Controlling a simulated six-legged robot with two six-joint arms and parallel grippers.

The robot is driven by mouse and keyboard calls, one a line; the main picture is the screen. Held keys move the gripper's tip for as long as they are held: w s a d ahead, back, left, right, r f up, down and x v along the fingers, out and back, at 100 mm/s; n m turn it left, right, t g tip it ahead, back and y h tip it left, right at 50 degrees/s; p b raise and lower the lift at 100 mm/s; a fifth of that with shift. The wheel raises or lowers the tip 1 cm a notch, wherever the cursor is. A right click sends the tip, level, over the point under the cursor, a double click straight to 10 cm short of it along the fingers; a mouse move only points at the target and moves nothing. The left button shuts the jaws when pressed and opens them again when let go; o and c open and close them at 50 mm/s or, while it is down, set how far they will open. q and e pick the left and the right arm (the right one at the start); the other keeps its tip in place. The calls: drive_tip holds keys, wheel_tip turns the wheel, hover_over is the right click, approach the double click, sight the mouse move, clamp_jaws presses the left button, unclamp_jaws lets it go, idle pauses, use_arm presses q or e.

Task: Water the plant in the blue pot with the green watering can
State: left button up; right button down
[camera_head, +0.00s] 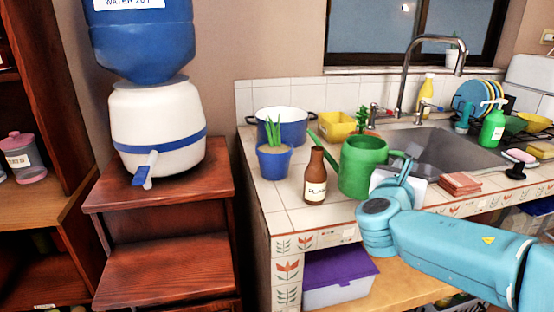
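The blue pot (274,164) stands upright on the tiled counter near its left end, with a green spiky plant (273,133) in it. The green watering can (362,167) is upright to its right, on or just above the counter, its spout pointing up and left toward the plant. My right gripper (404,172) is at the can's handle on the right side. Its fingers partly overlap the handle, and I cannot tell whether they are closed on it. My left gripper is not in view.
A brown bottle (315,178) stands between pot and can, close to the front edge. A blue-and-white cooking pot (285,125) and yellow container (336,127) are behind. The sink (450,149), faucet (404,75) and pink sponges (460,184) are right. A water dispenser (157,125) stands left.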

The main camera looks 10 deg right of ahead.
drive_tip(key=shift+d+f, duration=0.2)
drive_tip(key=shift+f, duration=0.05)
drive_tip(key=shift+s+d, duration=0.1)
drive_tip(key=shift+d, duration=0.05)
wheel_tip(320, 180, up, 4)
drive_tip(key=p, duration=0.3)
drive_tip(key=shift+r, duration=0.15)
